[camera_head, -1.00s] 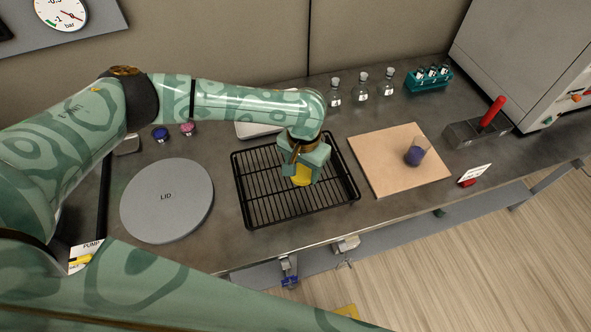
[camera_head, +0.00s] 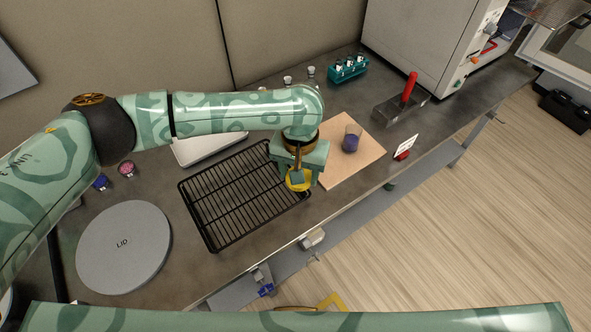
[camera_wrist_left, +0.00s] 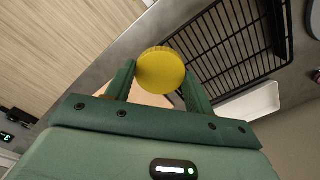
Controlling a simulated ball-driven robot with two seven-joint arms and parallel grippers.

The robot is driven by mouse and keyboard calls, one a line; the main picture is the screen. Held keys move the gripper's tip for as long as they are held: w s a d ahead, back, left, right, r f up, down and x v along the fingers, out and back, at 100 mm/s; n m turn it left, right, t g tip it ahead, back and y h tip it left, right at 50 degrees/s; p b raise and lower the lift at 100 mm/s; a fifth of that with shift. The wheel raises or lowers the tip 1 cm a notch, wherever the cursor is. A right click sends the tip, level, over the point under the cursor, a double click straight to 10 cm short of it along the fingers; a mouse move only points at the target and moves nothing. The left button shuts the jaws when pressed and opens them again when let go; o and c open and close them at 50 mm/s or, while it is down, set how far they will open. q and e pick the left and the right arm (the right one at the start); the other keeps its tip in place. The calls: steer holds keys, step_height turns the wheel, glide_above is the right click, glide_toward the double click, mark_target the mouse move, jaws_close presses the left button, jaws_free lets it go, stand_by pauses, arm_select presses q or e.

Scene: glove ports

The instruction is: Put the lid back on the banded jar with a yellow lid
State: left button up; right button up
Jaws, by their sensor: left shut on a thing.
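My left gripper (camera_head: 298,181) is shut on the yellow lid (camera_head: 301,185) and holds it above the right end of the black wire rack. The lid also shows as a round yellow disc between the two fingers in the left wrist view (camera_wrist_left: 160,70). An open clear glass vessel with purple contents (camera_head: 351,142) stands upright on the beige board (camera_head: 345,178), right of and behind the gripper. I cannot make out bands on it. The lid and this vessel are apart. My right gripper is out of view.
The black wire rack (camera_head: 213,219) is empty. A grey disc marked LID (camera_head: 124,262) lies at left. The board's front part is clear.

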arm_select(q)
steer(key=shift+a, duration=0.1)
steer(key=s+a+r+n+b, duration=0.1)
steer(key=s+a+r, duration=0.1)
steer(key=a, duration=0.5)
steer(key=s+a+r+n+b, duration=0.1)
steer(key=s+a+r, duration=0.2)
steer(key=a, duration=0.4)
steer(key=s+a+r+n+b, duration=0.1)
steer(key=s+a+r+b, duration=0.1)
steer(key=a+r, duration=0.2)
steer(key=a, duration=0.3)
steer(key=shift+s+r, duration=0.15)
steer(key=shift+r, duration=0.2)
